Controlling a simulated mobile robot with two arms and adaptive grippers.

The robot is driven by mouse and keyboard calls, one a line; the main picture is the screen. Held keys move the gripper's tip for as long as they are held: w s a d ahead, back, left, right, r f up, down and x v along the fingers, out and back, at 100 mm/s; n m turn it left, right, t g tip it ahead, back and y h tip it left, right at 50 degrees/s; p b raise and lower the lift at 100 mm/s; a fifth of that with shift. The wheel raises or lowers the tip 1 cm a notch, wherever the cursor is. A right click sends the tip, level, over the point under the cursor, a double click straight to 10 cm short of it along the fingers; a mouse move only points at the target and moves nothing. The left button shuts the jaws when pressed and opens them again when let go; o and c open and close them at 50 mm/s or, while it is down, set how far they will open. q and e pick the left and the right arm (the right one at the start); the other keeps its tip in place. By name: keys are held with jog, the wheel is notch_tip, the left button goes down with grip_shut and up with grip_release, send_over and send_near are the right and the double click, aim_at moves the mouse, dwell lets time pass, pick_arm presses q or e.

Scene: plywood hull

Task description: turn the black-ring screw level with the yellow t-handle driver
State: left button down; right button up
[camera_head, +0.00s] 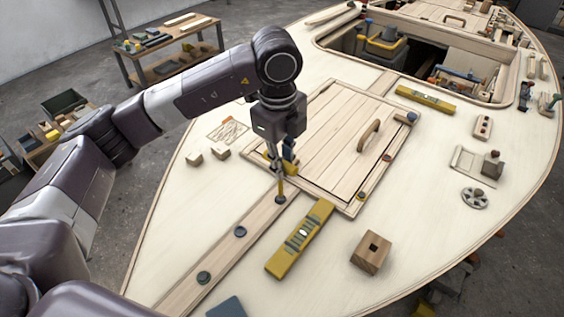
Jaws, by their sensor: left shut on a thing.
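My left gripper (281,153) points down over the plank and is shut on the yellow t-handle driver (281,186). The gripper hides much of the driver's handle. The driver stands roughly upright, and its lower end meets a dark round screw (280,200) at the upper end of the plank; I cannot tell if it is seated in it. Two more dark round screws, a middle one (240,231) and a near one (204,277), sit along the same plank. Ring colours and slot angles are too small to tell. My right gripper is not in view.
A yellow spirit level (300,240) lies right of the plank, and a wooden block (371,252) stands farther right. A hatch cover (325,140) with a wooden handle lies behind the driver. Two small blocks (207,156) lie to the left. The deck at lower right is mostly clear.

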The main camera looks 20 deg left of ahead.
pick_arm(q)
jog(key=shift+f, duration=0.15)
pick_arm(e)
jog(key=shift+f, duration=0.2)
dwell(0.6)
pick_arm(q)
jog(key=shift+f+b, duration=0.35)
jog(key=shift+b, duration=0.2)
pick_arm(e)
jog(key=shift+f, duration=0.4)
